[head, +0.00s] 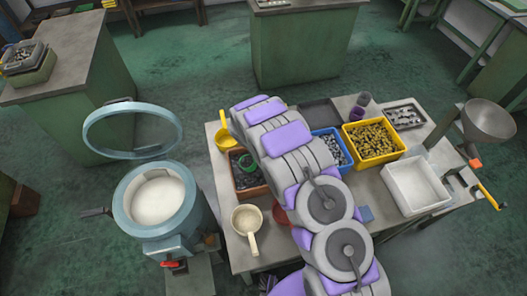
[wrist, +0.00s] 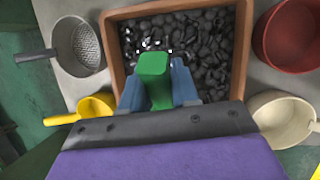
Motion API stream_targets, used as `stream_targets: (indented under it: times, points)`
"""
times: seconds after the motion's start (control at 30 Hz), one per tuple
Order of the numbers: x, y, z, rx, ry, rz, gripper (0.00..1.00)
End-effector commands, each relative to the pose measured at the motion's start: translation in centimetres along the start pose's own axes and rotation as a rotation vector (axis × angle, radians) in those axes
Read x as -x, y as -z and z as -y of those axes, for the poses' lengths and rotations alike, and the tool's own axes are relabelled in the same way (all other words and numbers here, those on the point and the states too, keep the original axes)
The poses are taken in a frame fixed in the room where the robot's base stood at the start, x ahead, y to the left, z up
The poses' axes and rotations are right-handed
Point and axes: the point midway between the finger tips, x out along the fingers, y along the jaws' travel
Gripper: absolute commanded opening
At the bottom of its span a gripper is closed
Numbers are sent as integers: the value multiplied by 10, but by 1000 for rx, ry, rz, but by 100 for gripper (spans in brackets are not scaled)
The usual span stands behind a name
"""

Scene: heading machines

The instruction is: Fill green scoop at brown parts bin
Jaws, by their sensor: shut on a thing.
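The brown parts bin (wrist: 247,28) holds many dark grey metal parts (wrist: 200,35). It also shows in the head view (head: 240,186), partly hidden behind my arm. In the wrist view my gripper (wrist: 157,85) is over the near side of the bin, its blue-grey fingers shut on the handle of the green scoop (wrist: 153,68). The scoop's handle points toward the camera.
Around the bin in the wrist view lie a grey perforated scoop (wrist: 77,45), a yellow scoop (wrist: 92,106), a red container (wrist: 290,35) and a cream scoop (wrist: 285,118). A blue bin (head: 345,165), a yellow bin (head: 375,157) and a white tray (head: 415,187) stand to the right.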

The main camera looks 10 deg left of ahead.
Motion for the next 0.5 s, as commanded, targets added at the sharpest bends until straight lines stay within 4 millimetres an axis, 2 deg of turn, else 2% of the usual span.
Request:
stream_targets:
  times: [0.03,0.5]
  points:
    - [8,-4,-1,-4,-1,-7,0]
    - [39,-23,-6,-15,-4,-72,0]
